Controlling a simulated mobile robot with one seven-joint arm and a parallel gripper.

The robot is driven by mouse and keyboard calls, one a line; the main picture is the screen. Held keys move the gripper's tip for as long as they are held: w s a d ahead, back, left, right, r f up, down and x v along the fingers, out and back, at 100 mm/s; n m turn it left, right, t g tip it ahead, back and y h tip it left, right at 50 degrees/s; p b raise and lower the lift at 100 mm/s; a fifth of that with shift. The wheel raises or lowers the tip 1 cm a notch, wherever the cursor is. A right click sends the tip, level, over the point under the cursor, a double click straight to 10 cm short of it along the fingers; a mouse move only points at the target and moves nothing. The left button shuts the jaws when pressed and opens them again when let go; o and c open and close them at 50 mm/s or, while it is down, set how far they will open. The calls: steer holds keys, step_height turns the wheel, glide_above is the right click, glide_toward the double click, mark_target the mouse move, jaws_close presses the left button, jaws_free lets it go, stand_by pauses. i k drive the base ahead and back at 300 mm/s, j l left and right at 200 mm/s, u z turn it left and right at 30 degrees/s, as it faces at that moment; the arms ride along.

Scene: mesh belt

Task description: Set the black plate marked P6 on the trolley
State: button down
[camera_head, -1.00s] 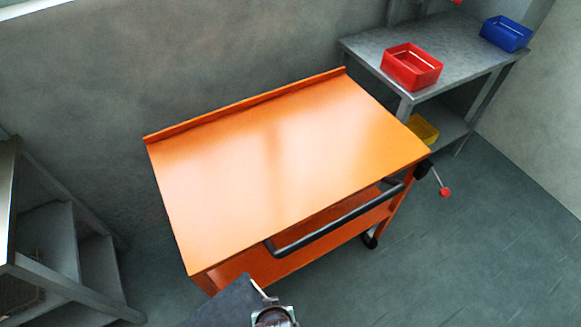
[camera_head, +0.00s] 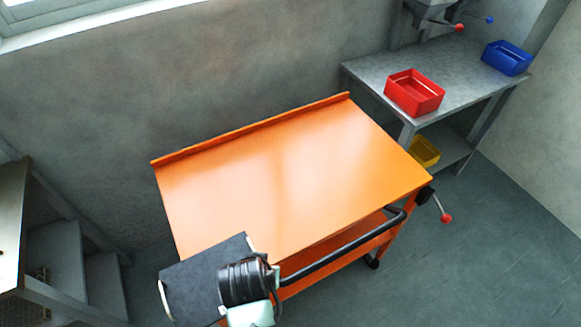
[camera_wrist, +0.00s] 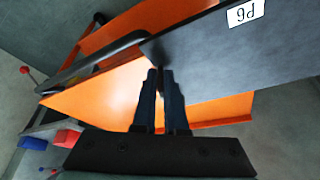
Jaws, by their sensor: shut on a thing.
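The black plate marked P6 (camera_head: 203,278) is a dark flat panel at the lower left of the head view, beside and partly over the trolley's near left corner. In the wrist view the plate (camera_wrist: 220,50) fills the upper right, with a white P6 label near its edge. My gripper (camera_wrist: 158,72) is shut on the plate's edge. In the head view, my black wrist hides the fingers. The orange trolley (camera_head: 290,180) has a bare flat top, a raised back lip and a black handle. Whether the plate touches the trolley I cannot tell.
A grey bench at the back right carries a red bin (camera_head: 414,92) and a blue bin (camera_head: 507,57). A yellow bin (camera_head: 424,150) sits on its lower shelf. A grey rack (camera_head: 60,245) stands at the left. The trolley top is clear.

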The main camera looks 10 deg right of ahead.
mark_target(220, 205)
steer(key=i, duration=0.9)
